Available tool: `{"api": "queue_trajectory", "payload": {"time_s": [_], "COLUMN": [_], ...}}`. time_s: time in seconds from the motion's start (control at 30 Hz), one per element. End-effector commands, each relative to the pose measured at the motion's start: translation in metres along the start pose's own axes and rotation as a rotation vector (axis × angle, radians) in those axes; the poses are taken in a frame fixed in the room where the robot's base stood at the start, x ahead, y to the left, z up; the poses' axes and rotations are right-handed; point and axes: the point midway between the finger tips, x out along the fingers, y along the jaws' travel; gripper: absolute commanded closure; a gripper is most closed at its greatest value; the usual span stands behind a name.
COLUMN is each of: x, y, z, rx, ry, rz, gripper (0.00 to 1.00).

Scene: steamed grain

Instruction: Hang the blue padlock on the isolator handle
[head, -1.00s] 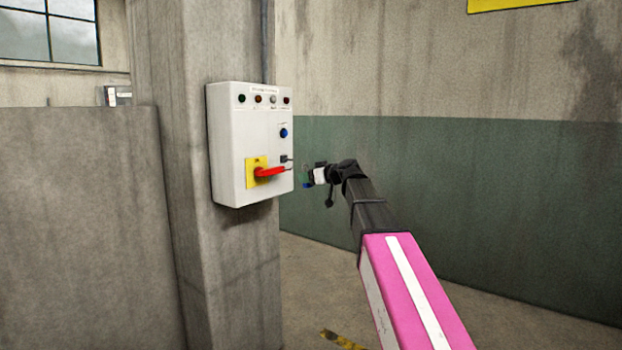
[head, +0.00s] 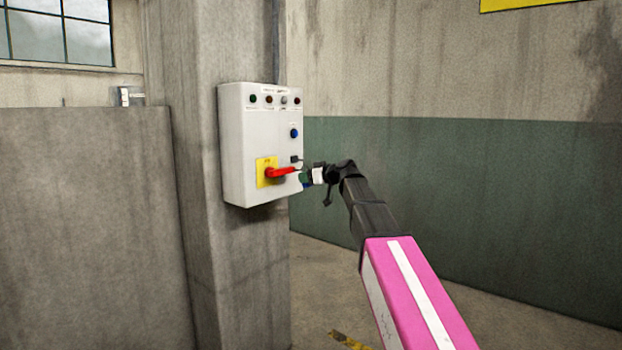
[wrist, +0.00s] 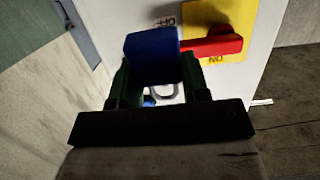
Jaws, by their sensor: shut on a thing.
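The red isolator handle (head: 280,172) sits on a yellow plate (head: 262,182) on the front of a white control box (head: 238,150). The handle (wrist: 215,47) also shows in the wrist view, beside the padlock. My gripper (head: 304,178) is at the box's right edge, close to the handle's free end. In the wrist view my gripper (wrist: 157,85) is shut on the blue padlock (wrist: 151,55), with a finger on each side. The padlock's body seems to overlap the handle's tip; I cannot tell whether they touch. A pale loop (wrist: 163,93) shows below the body, between the fingers.
The box is fixed to a concrete pillar (head: 185,200). Indicator lamps and a blue button (head: 294,133) are above the handle. A low grey wall (head: 80,220) stands at left. Right of the box there is free room before the green-painted wall (head: 450,190).

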Motion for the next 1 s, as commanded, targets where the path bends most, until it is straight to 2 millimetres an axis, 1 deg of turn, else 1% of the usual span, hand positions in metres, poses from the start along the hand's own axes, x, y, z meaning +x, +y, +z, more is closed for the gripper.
{"api": "queue_trajectory", "payload": {"time_s": [0.47,0.6,0.77,1.0], "x": [0.025,0.031,0.036,0.039], "y": [0.001,0.000,0.000,0.000], "z": [-0.004,-0.001,0.002,0.005], "rx": [0.000,0.000,0.001,0.000], "ry": [0.000,0.000,0.000,0.000], "rz": [0.001,0.000,0.000,0.001], "gripper": [0.83,0.83,0.83,0.83]}}
